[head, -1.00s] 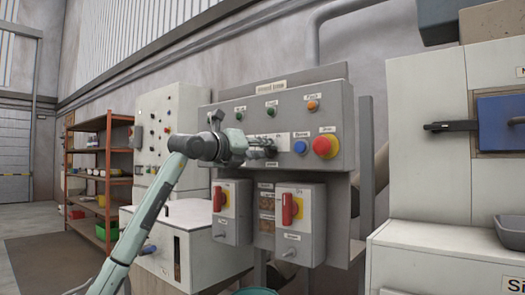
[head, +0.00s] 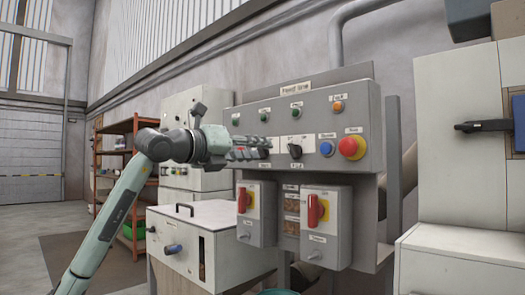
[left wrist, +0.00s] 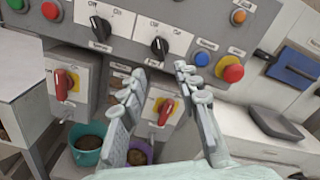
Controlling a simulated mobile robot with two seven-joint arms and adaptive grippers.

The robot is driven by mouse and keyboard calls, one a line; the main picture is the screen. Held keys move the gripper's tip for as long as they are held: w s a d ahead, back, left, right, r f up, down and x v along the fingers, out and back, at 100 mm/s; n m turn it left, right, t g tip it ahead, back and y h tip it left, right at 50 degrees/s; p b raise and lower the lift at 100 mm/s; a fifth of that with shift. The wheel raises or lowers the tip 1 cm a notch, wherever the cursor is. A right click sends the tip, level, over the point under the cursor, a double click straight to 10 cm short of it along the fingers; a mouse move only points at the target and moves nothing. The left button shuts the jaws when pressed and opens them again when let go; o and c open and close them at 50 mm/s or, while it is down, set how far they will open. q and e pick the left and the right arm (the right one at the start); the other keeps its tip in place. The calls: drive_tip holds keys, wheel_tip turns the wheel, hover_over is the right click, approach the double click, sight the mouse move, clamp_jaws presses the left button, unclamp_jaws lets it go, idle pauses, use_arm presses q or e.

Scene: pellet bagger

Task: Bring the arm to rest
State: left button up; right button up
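My left arm reaches in from the left in the head view, and its gripper (head: 262,148) is in front of the grey control panel (head: 345,95), near its left black knob. In the left wrist view the two fingers of the left gripper (left wrist: 165,95) stand wide apart with nothing between them. The panel's second black knob (left wrist: 160,47) shows beyond the fingers, and a blue button (left wrist: 202,59) and red button (left wrist: 233,73) lie to the right. Whether a fingertip touches the panel cannot be told from the head view. My right gripper is out of view.
Below the panel hang two switch boxes with red handles (head: 317,210). A white cabinet (head: 190,245) stands at lower left, and an orange shelf (head: 128,165) behind it. A teal bucket (left wrist: 88,145) and a purple bucket (left wrist: 140,150) sit below. Open floor lies at the left.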

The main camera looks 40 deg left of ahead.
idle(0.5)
